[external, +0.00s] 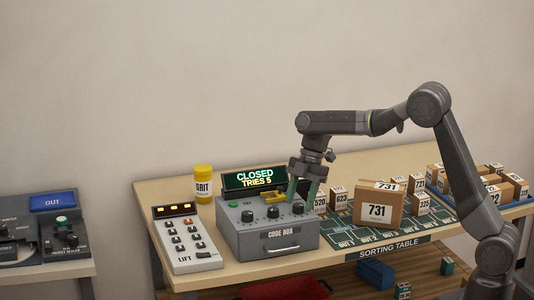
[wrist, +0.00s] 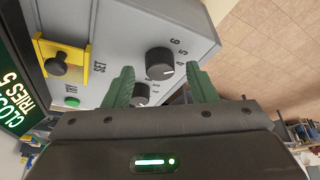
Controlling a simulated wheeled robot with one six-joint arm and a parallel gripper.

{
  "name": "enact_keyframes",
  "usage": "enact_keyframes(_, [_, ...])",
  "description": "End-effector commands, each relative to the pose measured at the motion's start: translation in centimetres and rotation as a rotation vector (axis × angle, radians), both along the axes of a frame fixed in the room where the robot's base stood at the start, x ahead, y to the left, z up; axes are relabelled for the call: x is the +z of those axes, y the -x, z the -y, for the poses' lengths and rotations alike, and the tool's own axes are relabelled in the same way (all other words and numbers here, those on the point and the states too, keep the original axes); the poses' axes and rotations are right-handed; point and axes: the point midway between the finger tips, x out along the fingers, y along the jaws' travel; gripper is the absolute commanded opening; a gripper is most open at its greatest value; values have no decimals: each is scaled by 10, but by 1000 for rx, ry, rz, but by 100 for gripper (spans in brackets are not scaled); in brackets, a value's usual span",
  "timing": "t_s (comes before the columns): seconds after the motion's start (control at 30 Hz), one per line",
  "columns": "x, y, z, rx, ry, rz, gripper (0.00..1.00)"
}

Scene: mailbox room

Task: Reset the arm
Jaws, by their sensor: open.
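My gripper (external: 304,190) is open, pointing down over the right side of the grey code box (external: 270,241). In the wrist view its green fingers (wrist: 163,85) are apart, with a dark knob (wrist: 159,61) showing beyond the gap between them. Another knob (wrist: 140,94) is partly hidden behind the fingers. I cannot tell whether a finger touches a knob. The box's display (external: 254,177) reads CLOSED, TRIES 5. A yellow piece with a black knob (wrist: 68,62) sits by the SET label. My arm (external: 400,115) reaches in from the right, bent at the elbow.
The sorting table (external: 215,272) also holds a lift panel (external: 187,239), a yellow grit jar (external: 203,183), a large 731 box (external: 378,210) close right of my gripper, and several small boxes (external: 422,204). A separate panel (external: 45,236) stands at left.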

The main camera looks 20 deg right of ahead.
Motion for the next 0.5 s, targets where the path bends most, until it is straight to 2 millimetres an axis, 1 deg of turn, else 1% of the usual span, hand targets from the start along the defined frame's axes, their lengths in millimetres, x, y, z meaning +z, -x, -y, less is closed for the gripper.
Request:
enact_keyframes(0.03, [-10, 3, -3, 2, 3, -3, 52])
enact_keyframes(0.5, [-8, 5, -2, -388, 0, 1, 52])
